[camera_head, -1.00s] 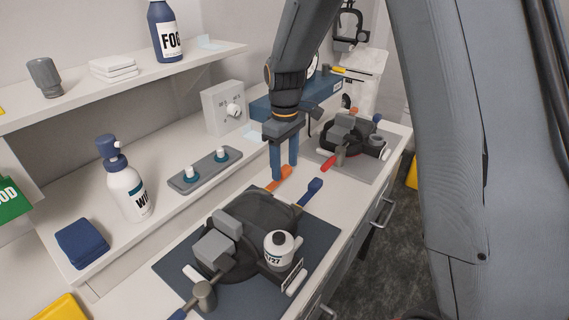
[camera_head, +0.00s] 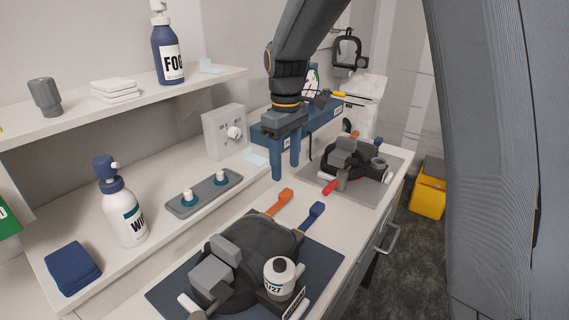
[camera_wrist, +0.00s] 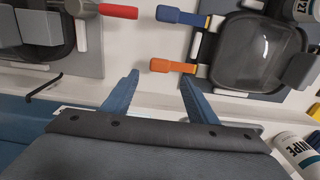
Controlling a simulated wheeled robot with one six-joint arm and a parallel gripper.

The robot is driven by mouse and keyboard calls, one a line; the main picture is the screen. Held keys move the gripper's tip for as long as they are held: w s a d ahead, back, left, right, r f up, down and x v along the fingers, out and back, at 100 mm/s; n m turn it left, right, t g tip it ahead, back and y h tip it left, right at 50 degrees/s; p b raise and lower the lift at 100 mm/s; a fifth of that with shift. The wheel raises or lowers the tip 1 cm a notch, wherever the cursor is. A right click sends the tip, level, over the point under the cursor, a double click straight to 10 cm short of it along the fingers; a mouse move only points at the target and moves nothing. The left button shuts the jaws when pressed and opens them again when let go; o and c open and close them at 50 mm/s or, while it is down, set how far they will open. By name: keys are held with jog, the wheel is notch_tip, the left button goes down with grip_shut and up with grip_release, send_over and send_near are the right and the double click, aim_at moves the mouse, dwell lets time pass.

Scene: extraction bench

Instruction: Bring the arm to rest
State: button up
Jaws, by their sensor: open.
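My gripper (camera_head: 286,164) hangs from my arm above the bench, its two blue fingers pointing down, apart and empty. It is behind the orange handle (camera_head: 279,201) and the blue handle (camera_head: 312,213) of the near mask.
A near mask (camera_head: 250,246) with a white bottle (camera_head: 280,280) lies on a dark mat. A second mask (camera_head: 350,158) lies on a grey mat (camera_head: 380,186) behind. A blue box (camera_head: 322,122), control box (camera_head: 224,132) and wipe bottle (camera_head: 127,215) stand close. A yellow bin (camera_head: 428,190) is on the floor.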

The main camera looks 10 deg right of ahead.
jog(key=s+d+f+m, duration=0.2)
jog(key=s+d+m, duration=0.1)
jog(key=s, duration=0.4)
jog(key=s+d+f+m, duration=0.2)
jog(key=s+f+m, duration=0.1)
jog(key=s, duration=0.3)
jog(key=s+d+f+m+t, duration=0.1)
jog(key=s+d+f+m, duration=0.1)
jog(key=s, duration=0.5)
jog(key=shift+s+d+f+m, duration=0.15)
jog(key=shift+d+f+m, duration=0.1)
jog(key=shift+d, duration=0.2)
jog(key=shift+s+d+f+m, duration=0.15)
jog(key=shift+d+m, duration=0.1)
jog(key=shift+d, duration=0.15)
